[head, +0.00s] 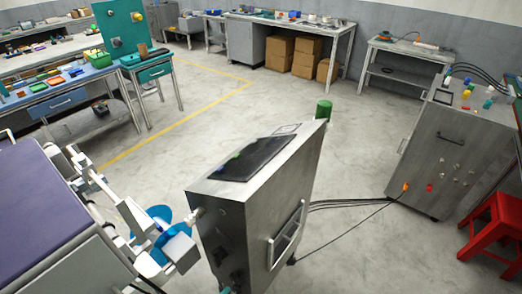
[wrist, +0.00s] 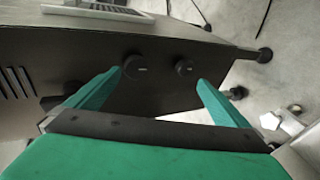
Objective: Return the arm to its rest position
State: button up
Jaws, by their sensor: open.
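My gripper (wrist: 158,82) shows in the wrist view with its two green fingers spread apart. Nothing is between the fingers. Beyond the fingertips is the dark face of a metal cabinet (wrist: 150,50) with two round black knobs. I cannot tell whether the fingertips touch it.
A grey metal cabinet (head: 262,210) with a dark top panel stands mid-floor, beside blue discs (head: 178,236) and a purple-topped unit (head: 50,200). Cables run to another cabinet (head: 440,150) at right, near a red stool (head: 497,228). Open floor (head: 205,120) lies behind.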

jog(key=s+d+f+m+g+y, duration=0.1)
jog(key=s+d+f+g+y, duration=0.2)
jog(key=s, duration=0.5)
jog(key=s+d+r+m+y, duration=0.2)
jog(key=s+d+m+y, duration=0.1)
jog(key=s, duration=0.5)
jog(key=s+d+r+m+t, duration=0.2)
jog(key=r, duration=0.8)
jog(key=s+d+r+m+t, duration=0.2)
jog(key=s+d+r+m, duration=0.1)
jog(key=r, duration=0.7)
jog(key=s+d+r+m+t, duration=0.2)
jog(key=d+r+m, duration=0.1)
jog(key=r, duration=0.8)
jog(key=shift+s+d+t, duration=0.2)
jog(key=shift+d+t, duration=0.05)
jog(key=shift+t, duration=0.05)
